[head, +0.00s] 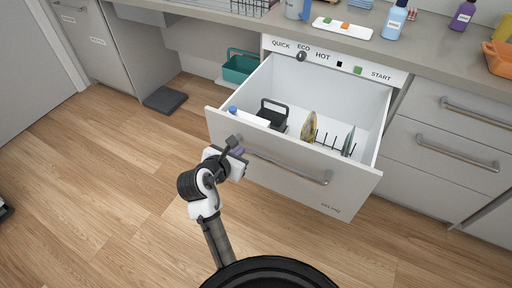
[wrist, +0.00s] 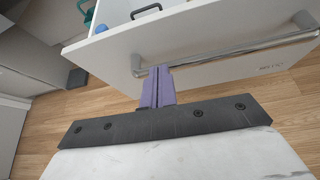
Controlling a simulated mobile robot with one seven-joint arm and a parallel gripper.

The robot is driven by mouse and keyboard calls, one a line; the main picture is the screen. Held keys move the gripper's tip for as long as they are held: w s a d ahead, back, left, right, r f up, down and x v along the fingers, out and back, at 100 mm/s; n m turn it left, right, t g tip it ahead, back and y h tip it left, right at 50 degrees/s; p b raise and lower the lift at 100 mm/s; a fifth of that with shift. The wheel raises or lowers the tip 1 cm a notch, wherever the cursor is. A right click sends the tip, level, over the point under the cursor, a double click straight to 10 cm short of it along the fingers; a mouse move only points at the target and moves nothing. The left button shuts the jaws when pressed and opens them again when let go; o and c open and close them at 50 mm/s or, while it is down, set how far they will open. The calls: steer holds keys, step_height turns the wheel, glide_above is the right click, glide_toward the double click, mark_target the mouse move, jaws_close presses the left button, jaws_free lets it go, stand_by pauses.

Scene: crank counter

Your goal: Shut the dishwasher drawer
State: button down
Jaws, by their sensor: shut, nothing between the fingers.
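The dishwasher drawer (head: 290,181) stands pulled well out from the counter in the head view. Its white inside is open to view, with a long grey bar handle (head: 290,167) across the front. My gripper (head: 238,152) is shut and empty, at the left end of the handle. In the wrist view the purple fingers (wrist: 158,87) are together, close to the left handle mount (wrist: 138,66) and in front of the drawer front (wrist: 200,40). I cannot tell whether they touch it.
The drawer holds a black caddy (head: 272,114), plates (head: 309,127) and a rack. A control panel (head: 330,62) with a dial is above it. A teal basket (head: 239,66) and dark mat (head: 165,99) lie left.

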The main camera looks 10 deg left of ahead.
mark_target(260, 143)
steer(key=shift+h, duration=0.3)
steer(key=x, duration=0.7)
steer(key=s+d+f+x, duration=0.1)
steer(key=x, duration=0.2)
steer(key=shift+w+d+f, duration=0.15)
steer(key=shift+w+f, duration=0.05)
steer(key=shift+w, duration=0.05)
steer(key=shift+w+p, duration=0.15)
steer(key=shift+p, duration=0.15)
